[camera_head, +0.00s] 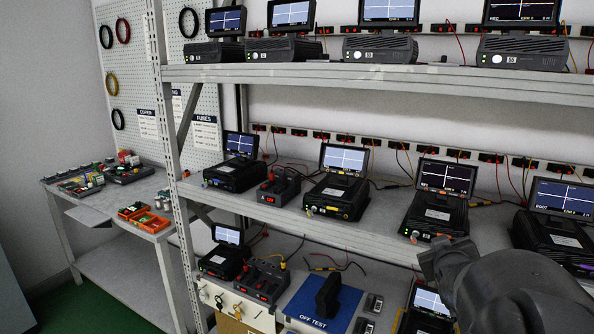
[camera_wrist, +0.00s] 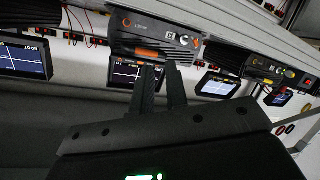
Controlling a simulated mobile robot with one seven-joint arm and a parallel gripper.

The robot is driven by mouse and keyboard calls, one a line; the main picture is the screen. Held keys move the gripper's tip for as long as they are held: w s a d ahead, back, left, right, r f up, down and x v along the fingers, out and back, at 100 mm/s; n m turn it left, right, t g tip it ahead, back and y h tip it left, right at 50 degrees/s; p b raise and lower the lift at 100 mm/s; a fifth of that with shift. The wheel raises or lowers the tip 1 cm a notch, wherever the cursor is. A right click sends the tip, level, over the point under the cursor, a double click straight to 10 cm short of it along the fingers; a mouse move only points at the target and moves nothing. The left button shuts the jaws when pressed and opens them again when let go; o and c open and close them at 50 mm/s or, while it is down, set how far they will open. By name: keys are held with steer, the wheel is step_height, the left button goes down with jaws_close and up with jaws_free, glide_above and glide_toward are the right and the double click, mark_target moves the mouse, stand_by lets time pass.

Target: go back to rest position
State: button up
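My gripper (camera_wrist: 161,68) shows in the wrist view as two dark fingers with a narrow gap between them. Nothing is seen between the fingers. Beyond the tips, apart from them as far as I can tell, is a dark unit with an orange label (camera_wrist: 150,52), on a shelf seen tilted. In the head view my dark arm covers the lower right, in front of the middle shelf. Its end is by the unit with a lit screen (camera_head: 446,177); the fingers are not clear there.
The rack's upper shelf (camera_head: 400,76) and middle shelf (camera_head: 300,220) carry several units with screens. A side table (camera_head: 95,205) with orange bins (camera_head: 150,222) stands left. Green floor shows lower left.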

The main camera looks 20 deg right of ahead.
steer(key=s+a+f+g+y, duration=0.1)
steer(key=s+a, duration=0.3)
steer(key=a, duration=0.7)
steer(key=s+a+f+g+y, duration=0.1)
steer(key=s+a+g+y, duration=0.2)
steer(key=a, duration=0.8)
steer(key=s+a+f+g+y, duration=0.1)
steer(key=s+a+y, duration=0.3)
steer(key=a, duration=0.8)
steer(key=s+g, duration=0.1)
steer(key=s, duration=0.1)
steer(key=shift+s+f+n+g, duration=0.3)
steer(key=shift+s+f+n, duration=0.05)
steer(key=shift+s+n, duration=0.05)
